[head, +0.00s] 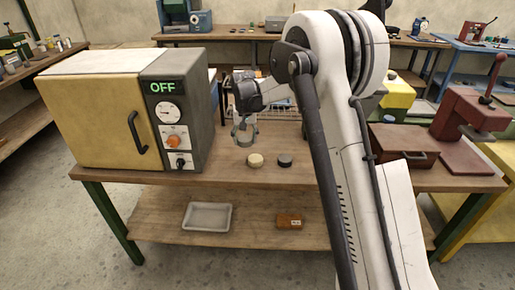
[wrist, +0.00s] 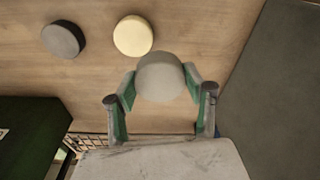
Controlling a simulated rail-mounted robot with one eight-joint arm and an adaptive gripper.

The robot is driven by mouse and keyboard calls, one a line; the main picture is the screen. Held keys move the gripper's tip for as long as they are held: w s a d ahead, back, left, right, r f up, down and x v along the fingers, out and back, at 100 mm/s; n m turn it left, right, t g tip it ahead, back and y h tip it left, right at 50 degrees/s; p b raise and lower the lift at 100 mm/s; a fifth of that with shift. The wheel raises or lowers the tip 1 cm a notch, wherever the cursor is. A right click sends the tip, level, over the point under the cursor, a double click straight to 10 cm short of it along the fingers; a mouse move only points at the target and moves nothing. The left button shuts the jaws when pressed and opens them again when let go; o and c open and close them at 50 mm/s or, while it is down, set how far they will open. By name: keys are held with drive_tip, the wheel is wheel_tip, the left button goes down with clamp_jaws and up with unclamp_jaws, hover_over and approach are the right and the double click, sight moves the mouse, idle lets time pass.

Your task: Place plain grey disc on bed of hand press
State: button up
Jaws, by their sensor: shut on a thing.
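My gripper (head: 244,131) is over the wooden bench, right of the oven. In the wrist view my gripper (wrist: 160,88) has its green-padded fingers closed on the plain grey disc (wrist: 159,77). The disc is only a small grey shape in the head view, and its height above the bench is hard to tell. The dark red hand press (head: 466,118), with a raised lever, stands at the bench's right end. Its flat bed (head: 461,154) is low at the front and looks bare.
A cream disc (head: 255,160) and a dark disc (head: 285,160) lie on the bench near my gripper. The yellow oven (head: 95,112) reading OFF stands left. A dark red box with a handle (head: 404,147) sits left of the press. My arm hides the bench's middle right.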

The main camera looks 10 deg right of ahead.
hover_over(256, 151)
drive_tip(key=f, duration=0.4)
drive_tip(key=shift+s+f, duration=0.15)
drive_tip(key=shift+s, duration=0.15)
drive_tip(key=shift+f, duration=1.95)
drive_tip(key=shift+f, duration=0.1)
drive_tip(key=shift+f, duration=0.15)
drive_tip(key=o, duration=1.2)
drive_tip(key=shift+c, duration=0.2)
